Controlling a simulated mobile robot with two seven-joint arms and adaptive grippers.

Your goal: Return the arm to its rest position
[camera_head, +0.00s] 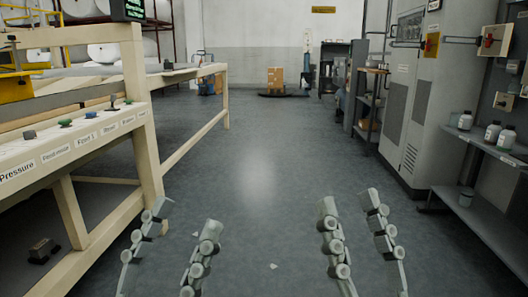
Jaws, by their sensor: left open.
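My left gripper (186,216) is in the lower left middle of the head view, its two segmented grey fingers pointing up and apart. It is open and empty, with bare floor showing between the fingers. My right gripper (350,200) is in the lower right middle, its two fingers also apart with floor between them. It is open and empty. Neither gripper touches anything that I can see. The arms behind the fingers are out of the picture.
A cream machine frame (143,135) with a labelled button panel (75,140) stands close on the left. A grey cabinet (410,95) and a shelf with white bottles (492,133) line the right. The grey floor (265,170) between is clear, back to stacked boxes (275,78).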

